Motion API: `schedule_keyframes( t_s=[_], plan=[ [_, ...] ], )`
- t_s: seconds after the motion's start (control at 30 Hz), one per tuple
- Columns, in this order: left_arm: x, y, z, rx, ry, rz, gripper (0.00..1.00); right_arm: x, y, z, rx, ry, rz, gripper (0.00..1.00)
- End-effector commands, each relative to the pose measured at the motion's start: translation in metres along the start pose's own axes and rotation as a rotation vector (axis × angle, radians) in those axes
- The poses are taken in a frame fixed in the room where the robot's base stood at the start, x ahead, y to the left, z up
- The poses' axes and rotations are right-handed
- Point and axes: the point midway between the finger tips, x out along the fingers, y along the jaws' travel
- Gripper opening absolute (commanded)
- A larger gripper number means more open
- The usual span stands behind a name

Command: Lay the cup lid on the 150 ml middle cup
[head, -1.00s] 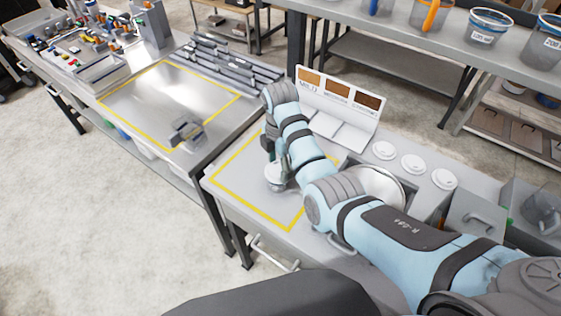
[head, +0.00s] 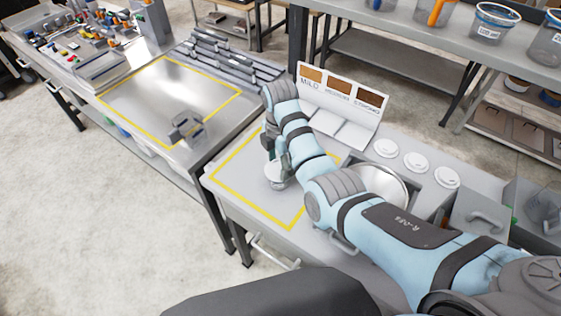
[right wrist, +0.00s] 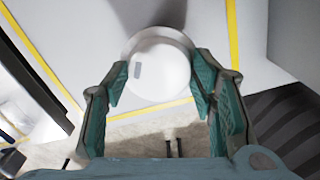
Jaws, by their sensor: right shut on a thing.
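My right gripper (head: 278,170) points down over the yellow-outlined area of the near worktop. In the right wrist view (right wrist: 160,80) its green-padded fingers are shut on the cup lid (right wrist: 158,66), a round white disc with a small grey mark. A greyish rim shows past the lid's far edge. In the head view a small pale round form (head: 278,184), partly clear or grey, shows below the fingers; I cannot tell the lid from the 150 ml middle cup there, nor whether the lid rests on it. My left gripper is out of view.
A sample board (head: 340,90) stands behind the worktop. Clear bins stand at right. A second table (head: 150,100) is at left, past a gap. The outlined area is otherwise clear.

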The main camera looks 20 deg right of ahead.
Motion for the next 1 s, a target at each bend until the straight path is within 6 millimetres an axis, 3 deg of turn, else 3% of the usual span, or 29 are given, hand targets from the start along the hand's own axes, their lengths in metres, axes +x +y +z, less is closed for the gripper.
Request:
schedule_keyframes(
  t_s=[0.17,0.2,0.33,0.57,0.7,1.0],
  plan=[
    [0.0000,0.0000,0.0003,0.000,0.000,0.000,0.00,0.0000,0.0001,0.0002,0.000,0.000,0.000,0.41],
    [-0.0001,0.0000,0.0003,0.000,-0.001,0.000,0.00,-0.0001,0.0001,0.0002,0.000,0.000,0.000,0.53],
    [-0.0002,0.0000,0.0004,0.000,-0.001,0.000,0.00,-0.0001,0.0001,0.0002,0.000,0.000,0.000,0.74],
    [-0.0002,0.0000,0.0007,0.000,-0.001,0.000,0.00,-0.0001,0.0001,0.0002,0.000,0.000,0.000,0.75],
    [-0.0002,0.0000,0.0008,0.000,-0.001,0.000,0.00,0.0000,0.0000,0.0002,0.000,0.000,0.000,0.92],
    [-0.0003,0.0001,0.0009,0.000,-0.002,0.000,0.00,-0.0003,0.0000,0.0001,0.000,0.000,0.000,0.92]
  ],
)
